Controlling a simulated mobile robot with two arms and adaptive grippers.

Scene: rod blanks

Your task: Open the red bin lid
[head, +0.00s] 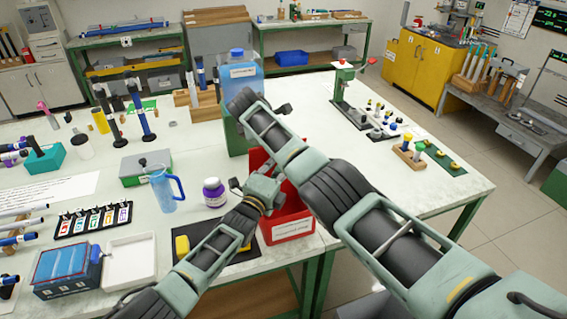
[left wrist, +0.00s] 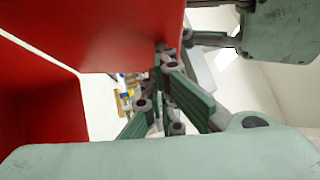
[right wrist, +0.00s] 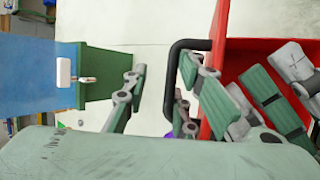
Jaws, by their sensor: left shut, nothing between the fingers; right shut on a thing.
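The red bin (head: 292,226) stands at the table's front edge with a white label on its front. A red panel (head: 257,158) rises behind its front part; it looks like the raised lid, partly hidden by my arms. In the left wrist view two red surfaces stand apart, with a pale gap between them. My left gripper (left wrist: 165,82) is shut and empty, close against the brighter red panel (left wrist: 110,38). In the right wrist view my right gripper (right wrist: 163,85) is around the black handle (right wrist: 173,72) on the red edge. Its fingertips are hidden in the head view.
A blue container (head: 240,80) on a green box stands just behind the bin. A black mat (head: 195,258) lies in front. The table's right part has free room.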

